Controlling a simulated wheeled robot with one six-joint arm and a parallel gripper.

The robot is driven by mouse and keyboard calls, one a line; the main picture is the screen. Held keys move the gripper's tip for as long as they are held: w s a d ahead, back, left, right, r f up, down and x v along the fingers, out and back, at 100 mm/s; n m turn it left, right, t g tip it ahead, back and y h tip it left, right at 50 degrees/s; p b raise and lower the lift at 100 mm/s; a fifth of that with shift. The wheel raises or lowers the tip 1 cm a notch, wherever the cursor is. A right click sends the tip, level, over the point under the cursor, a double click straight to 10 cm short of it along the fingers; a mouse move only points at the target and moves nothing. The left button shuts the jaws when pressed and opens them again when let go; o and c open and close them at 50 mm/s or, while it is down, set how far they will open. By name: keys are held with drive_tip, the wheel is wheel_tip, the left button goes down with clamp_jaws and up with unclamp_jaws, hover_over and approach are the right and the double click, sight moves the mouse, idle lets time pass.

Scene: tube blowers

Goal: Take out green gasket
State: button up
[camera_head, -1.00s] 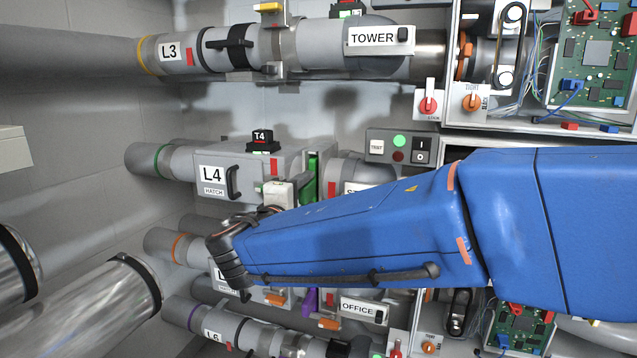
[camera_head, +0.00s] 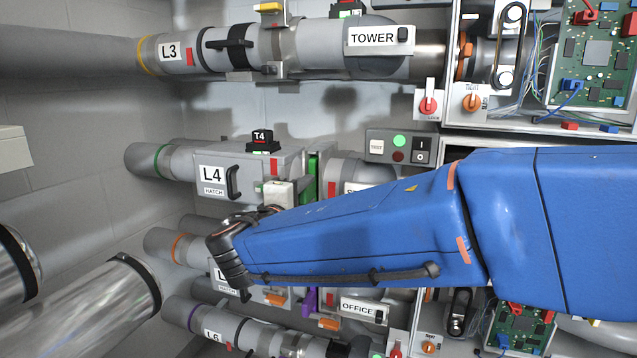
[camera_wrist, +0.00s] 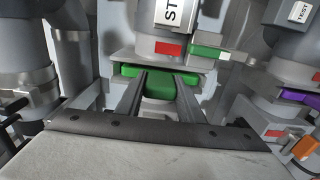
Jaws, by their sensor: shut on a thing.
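The green gasket (camera_head: 309,178) shows in the head view as a narrow upright strip at the right side of the grey L4 hatch box (camera_head: 245,168). In the wrist view the green gasket (camera_wrist: 160,87) lies between grey flanges, with its middle part between my two fingers. My gripper (camera_wrist: 160,80) is shut on it, one finger at each side.
A smaller green piece (camera_wrist: 205,52) sits behind the gasket in the wrist view. A purple gasket (camera_wrist: 292,97) and an orange lever (camera_wrist: 305,145) are at the right. In the head view the T4 block (camera_head: 263,141) stands on the L4 box, with a switch panel (camera_head: 400,147) to the right.

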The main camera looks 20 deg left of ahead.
sight(302, 196)
drive_tip(key=shift+s+a, duration=0.15)
drive_tip(key=shift+s, duration=1.45)
drive_tip(key=s, duration=0.7)
drive_tip(key=shift+s+a, duration=0.3)
drive_tip(key=shift+s, duration=0.1)
idle(0.6)
